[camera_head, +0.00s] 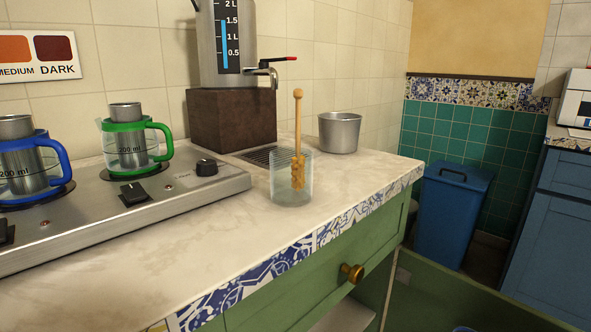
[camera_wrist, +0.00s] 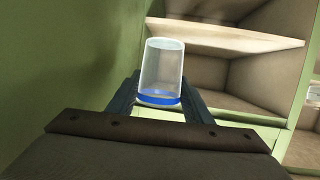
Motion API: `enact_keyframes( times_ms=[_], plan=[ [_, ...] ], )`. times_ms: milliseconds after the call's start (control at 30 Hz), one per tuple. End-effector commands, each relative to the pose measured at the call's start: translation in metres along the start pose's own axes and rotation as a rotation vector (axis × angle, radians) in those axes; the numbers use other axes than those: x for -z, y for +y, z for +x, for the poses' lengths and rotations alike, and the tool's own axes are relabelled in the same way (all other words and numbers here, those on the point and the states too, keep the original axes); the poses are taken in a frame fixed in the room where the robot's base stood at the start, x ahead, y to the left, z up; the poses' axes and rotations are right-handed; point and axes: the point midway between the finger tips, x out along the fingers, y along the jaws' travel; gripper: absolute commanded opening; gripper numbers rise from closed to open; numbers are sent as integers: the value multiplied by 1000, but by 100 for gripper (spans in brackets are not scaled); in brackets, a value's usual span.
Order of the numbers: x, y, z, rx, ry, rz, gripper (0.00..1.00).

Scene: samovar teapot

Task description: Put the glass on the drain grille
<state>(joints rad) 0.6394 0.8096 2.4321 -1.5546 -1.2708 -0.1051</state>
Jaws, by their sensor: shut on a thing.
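In the wrist view my gripper (camera_wrist: 160,92) is shut on a clear glass (camera_wrist: 164,62) with a blue band at its lower end. The fingers are on either side of the glass, which looks empty. My gripper cannot be made out in the head view. The drain grille (camera_head: 258,157) is a dark slatted patch in the counter, in front of the brown block under the samovar. Its near right part is hidden behind another clear glass (camera_head: 277,188), which holds a wooden dipper (camera_head: 298,120).
A metal cup (camera_head: 339,132) stands right of the grille. A hot plate (camera_head: 165,200) with blue-handled and green-handled jugs is on the left. In the wrist view, shelves (camera_wrist: 225,34) and a green wall (camera_wrist: 70,60) are close to the held glass. Another clear vessel (camera_wrist: 313,95) shows at the right edge.

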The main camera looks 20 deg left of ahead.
Motion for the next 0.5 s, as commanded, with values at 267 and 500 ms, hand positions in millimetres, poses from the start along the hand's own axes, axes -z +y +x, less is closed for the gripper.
enact_keyframes(
  times_ms=[267,500],
  plan=[
    [62,-16,-30,2,0,0,22],
    [109,-28,-53,3,0,-1,22]
  ],
)
